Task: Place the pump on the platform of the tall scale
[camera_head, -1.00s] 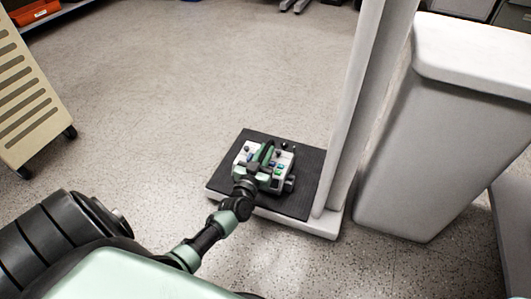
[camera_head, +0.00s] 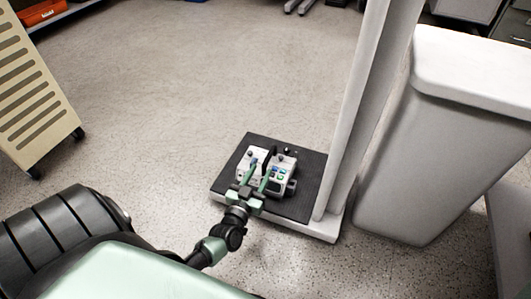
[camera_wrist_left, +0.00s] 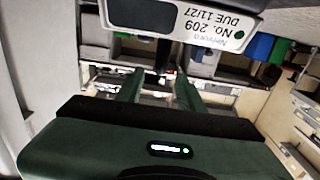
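The white and grey pump (camera_head: 282,174), with small blue and green parts, sits on the black-topped platform (camera_head: 311,167) of the tall scale (camera_head: 358,110). My left gripper (camera_head: 260,173) is at the pump's near side, its two green fingers apart and reaching over it. They hide part of the pump. In the left wrist view the fingers (camera_wrist_left: 155,88) are spread with nothing gripped between them. A pale casing with a label reading "No. 209" (camera_wrist_left: 215,27) fills the top of that view. My right gripper is not in view.
A large pale bin-like box (camera_head: 440,130) stands just right of the scale column. A cream slatted cart (camera_head: 32,100) on casters is at the left. The speckled floor behind and left of the scale is clear.

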